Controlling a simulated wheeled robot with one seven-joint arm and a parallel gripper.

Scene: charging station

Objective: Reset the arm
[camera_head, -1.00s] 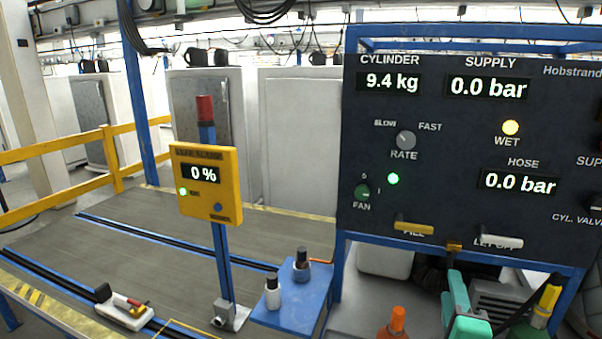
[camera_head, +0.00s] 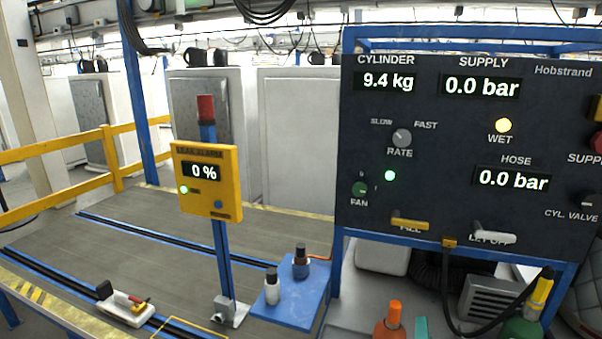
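Only a small teal piece (camera_head: 422,328), which looks like part of my gripper, shows at the bottom edge of the head view. The rest of my arm is out of view. I cannot see both fingers or anything held. The teal piece is below the dark control panel (camera_head: 450,135), just right of an orange-topped bottle (camera_head: 391,318), and apart from the panel.
The panel reads 9.4 kg, supply 0.0 bar and hose 0.0 bar. A black hose (camera_head: 446,295) hangs below it near a yellow fitting (camera_head: 540,292). A blue shelf (camera_head: 300,312) holds two small bottles. A yellow alarm box (camera_head: 208,180) reads 0 %.

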